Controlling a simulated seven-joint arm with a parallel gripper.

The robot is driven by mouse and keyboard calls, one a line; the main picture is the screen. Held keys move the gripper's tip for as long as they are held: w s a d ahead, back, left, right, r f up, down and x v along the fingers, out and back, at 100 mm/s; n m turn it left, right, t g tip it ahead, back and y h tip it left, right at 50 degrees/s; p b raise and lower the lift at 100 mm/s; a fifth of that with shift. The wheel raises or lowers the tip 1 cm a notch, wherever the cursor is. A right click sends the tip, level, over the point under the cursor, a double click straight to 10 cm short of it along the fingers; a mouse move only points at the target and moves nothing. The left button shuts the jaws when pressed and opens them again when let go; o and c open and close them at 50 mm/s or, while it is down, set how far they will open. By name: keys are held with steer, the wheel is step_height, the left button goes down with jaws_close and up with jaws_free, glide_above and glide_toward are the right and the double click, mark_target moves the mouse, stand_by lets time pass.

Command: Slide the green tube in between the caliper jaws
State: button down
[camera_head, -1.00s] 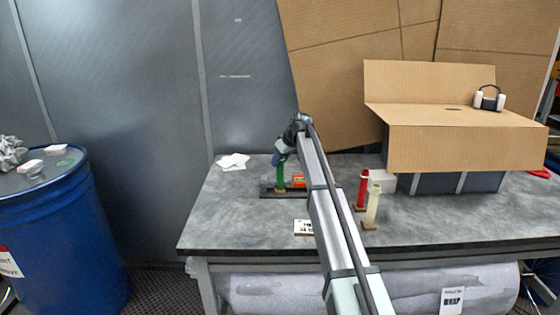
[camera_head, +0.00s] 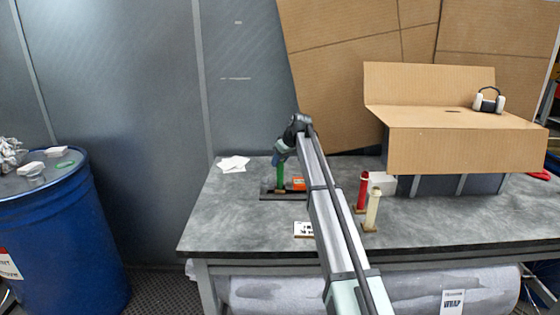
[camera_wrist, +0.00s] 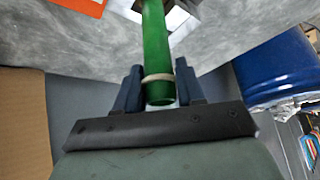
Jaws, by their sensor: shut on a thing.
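The green tube (camera_head: 281,176) is upright over the dark caliper (camera_head: 284,197) on the table. My gripper (camera_head: 281,158) is shut on the tube near its upper end. In the wrist view the green tube (camera_wrist: 155,45) runs away from between my two dark blue fingers (camera_wrist: 159,88), with a pale ring around it near them. The caliper's orange part (camera_head: 298,184) is just right of the tube, and an orange patch (camera_wrist: 85,4) shows at the wrist view's top edge. I cannot tell whether the tube's lower end is between the jaws; they are too small to make out.
A red tube (camera_head: 364,189) and a cream tube (camera_head: 373,208) stand on small bases to the right of my arm. White papers (camera_head: 233,164) lie at the back left. A cardboard box (camera_head: 455,148) fills the back right.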

steer(key=c, duration=0.6)
jaws_free()
steer(key=v, duration=1.4)
